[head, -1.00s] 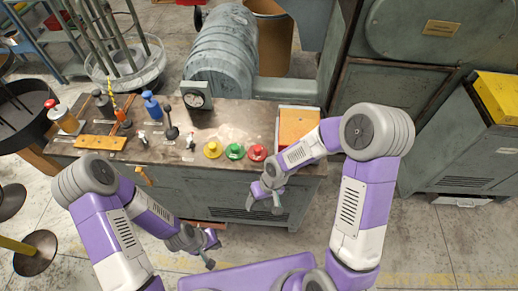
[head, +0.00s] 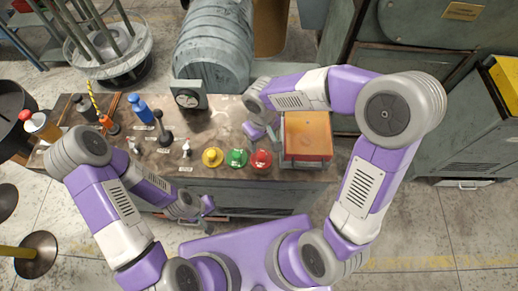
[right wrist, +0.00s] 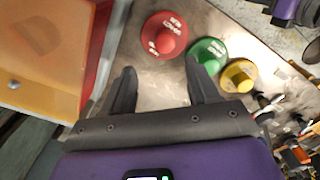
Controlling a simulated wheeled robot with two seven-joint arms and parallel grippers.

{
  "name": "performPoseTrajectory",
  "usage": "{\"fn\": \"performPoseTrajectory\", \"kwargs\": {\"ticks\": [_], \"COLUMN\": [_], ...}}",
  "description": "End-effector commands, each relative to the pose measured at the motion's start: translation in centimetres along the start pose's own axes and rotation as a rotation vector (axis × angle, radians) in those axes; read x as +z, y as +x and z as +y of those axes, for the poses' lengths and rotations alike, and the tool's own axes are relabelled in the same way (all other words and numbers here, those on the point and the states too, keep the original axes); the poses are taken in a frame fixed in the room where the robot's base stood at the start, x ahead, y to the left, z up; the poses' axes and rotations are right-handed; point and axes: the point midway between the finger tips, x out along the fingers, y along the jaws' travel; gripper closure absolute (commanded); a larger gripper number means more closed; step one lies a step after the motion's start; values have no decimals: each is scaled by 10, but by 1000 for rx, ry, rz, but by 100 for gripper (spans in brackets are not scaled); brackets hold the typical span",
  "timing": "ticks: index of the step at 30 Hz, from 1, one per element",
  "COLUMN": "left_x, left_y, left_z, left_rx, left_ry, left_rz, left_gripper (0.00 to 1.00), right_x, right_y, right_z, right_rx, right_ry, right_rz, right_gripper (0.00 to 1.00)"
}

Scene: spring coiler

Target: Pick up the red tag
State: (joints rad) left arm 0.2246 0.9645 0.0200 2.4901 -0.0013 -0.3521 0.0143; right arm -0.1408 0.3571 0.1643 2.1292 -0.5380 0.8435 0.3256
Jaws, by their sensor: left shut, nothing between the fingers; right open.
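The red tag (head: 261,159), a round disc with a raised knob and white lettering, lies on the bench top. It is the rightmost of three tags in the head view and the leftmost in the right wrist view (right wrist: 165,36). My right gripper (head: 262,131) is open and empty over the bench, just behind the red tag in the head view. In the right wrist view its two fingers (right wrist: 163,88) point toward the tag, with a visible gap between them and it. My left gripper (head: 204,212) is shut and empty, low in front of the bench.
The green tag (head: 236,158) and yellow tag (head: 212,158) sit close beside the red one. An orange-topped box (head: 307,136) stands just right of it. A dial gauge (head: 188,97) and blue bottle (head: 141,109) stand farther left. Bare bench lies behind the tags.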

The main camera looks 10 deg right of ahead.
Motion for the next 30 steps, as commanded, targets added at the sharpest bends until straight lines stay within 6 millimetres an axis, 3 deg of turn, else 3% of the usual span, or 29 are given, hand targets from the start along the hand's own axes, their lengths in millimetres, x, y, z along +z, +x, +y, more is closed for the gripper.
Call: {"fn": "performPoseTrajectory", "kwargs": {"ticks": [14,22,30], "left_x": [-1,-1,-1], "left_y": [23,23,23], "left_z": [-9,-9,-9], "left_rx": [0,0,0], "left_ry": [-1,0,0], "left_rz": [-1,0,0], "left_gripper": [100,100,100], "right_x": [10,10,10], "right_y": [60,62,62], "right_z": [-8,-7,-7], "right_rx": [-2,-1,-1], "right_ry": [1,1,1], "right_rz": [-3,0,0], "right_gripper": [40,40,82]}}
